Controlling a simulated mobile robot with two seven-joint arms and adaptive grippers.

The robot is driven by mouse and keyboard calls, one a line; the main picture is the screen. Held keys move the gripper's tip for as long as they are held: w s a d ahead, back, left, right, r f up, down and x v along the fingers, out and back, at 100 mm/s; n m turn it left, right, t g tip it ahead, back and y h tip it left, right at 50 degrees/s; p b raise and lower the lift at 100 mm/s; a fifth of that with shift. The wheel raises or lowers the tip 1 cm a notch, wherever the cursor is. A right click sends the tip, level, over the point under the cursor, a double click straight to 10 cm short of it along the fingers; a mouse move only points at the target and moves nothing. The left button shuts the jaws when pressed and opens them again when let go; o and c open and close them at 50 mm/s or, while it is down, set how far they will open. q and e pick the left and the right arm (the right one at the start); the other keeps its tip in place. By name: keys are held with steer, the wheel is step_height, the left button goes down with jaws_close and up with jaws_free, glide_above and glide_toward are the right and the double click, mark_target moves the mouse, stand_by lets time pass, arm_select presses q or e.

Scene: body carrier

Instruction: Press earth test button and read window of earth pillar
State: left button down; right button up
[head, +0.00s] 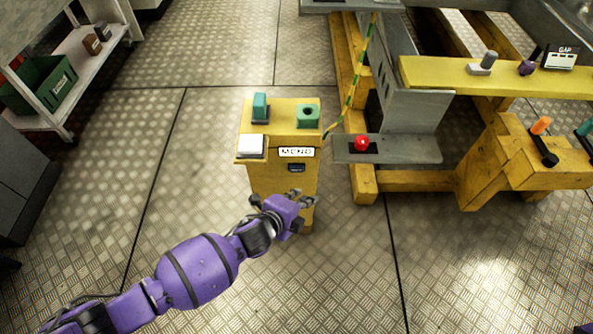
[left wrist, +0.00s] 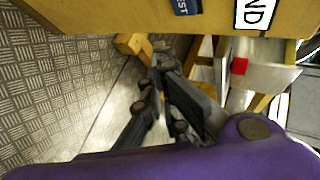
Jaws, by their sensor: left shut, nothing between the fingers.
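The yellow pillar (head: 275,182) stands on the floor mid-view, with a striped green-yellow cable (head: 357,75) running up from beside it. I cannot make out a reading. My left gripper (head: 308,200) is shut and empty, in front of the pillar's lower front, below the plate. My right gripper is out of view.
A yellow frame with a grey bracket stands right of the pillar, with a red knob (head: 362,143) on its plate. A yellow bench (head: 530,165) with an orange-handled lever (head: 541,127) is further right. A shelf with a green bin (head: 45,85) is at left. Floor is clear around the pillar's front.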

mark_target(297, 169)
arm_select(q)
steer(key=shift+w+b, duration=0.5)
steer(key=shift+w, duration=2.05)
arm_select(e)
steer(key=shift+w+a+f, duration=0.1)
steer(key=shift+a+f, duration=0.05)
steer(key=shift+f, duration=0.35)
arm_select(q)
steer(key=shift+w, duration=0.15)
steer(key=shift+w, duration=0.3)
steer(key=shift+w, duration=0.45)
steer(key=shift+s, duration=0.1)
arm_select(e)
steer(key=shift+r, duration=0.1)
arm_select(q)
steer(key=shift+s+p, duration=0.45)
steer(key=shift+s, duration=0.3)
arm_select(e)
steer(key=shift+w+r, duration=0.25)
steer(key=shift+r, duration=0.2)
